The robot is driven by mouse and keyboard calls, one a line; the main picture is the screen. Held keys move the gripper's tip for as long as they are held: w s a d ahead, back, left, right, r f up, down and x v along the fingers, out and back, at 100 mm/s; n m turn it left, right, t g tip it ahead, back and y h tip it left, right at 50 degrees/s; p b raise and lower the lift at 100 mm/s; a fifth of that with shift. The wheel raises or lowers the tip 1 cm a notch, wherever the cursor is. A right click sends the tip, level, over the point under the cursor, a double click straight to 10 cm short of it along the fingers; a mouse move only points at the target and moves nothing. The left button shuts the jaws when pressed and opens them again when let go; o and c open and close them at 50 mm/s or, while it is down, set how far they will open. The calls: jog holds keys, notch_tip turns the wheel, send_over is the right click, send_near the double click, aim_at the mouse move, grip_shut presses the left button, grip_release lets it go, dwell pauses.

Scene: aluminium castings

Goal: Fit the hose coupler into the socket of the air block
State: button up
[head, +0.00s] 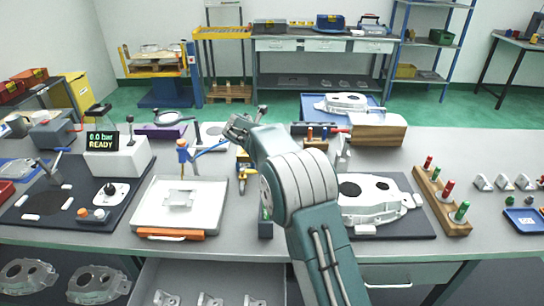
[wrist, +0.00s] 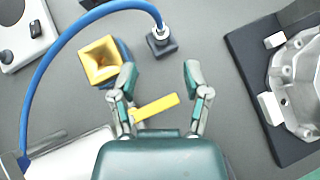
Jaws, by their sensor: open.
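My gripper (wrist: 160,76) is open, its two fingers spread over the grey bench; in the head view it (head: 236,128) is at the end of my raised arm. The blue hose (wrist: 66,42) arcs from lower left to a metal coupler end (wrist: 159,34) at a small dark stand, ahead of the gap between my fingers and apart from them. A dark blue block with a square yellow funnel mouth (wrist: 100,61), likely the air block with its socket, sits beside my left finger. In the head view the hose (head: 208,150) shows partly; my arm and gripper hide its end.
A yellow bar (wrist: 155,108) shows between my fingers; its height is unclear. A casting (head: 375,192) lies on a dark mat to the right. A white tray (head: 150,210) and a white display box (head: 125,160) are at left. Some bare bench surrounds the stand.

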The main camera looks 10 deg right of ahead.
jog(key=x, duration=1)
jog(key=shift+d, duration=0.3)
jog(key=shift+w+a+f, duration=0.1)
jog(key=shift+w+f, duration=0.15)
jog(key=shift+a, duration=0.25)
jog(key=shift+d, duration=0.15)
grip_shut()
jog(key=shift+d, duration=0.15)
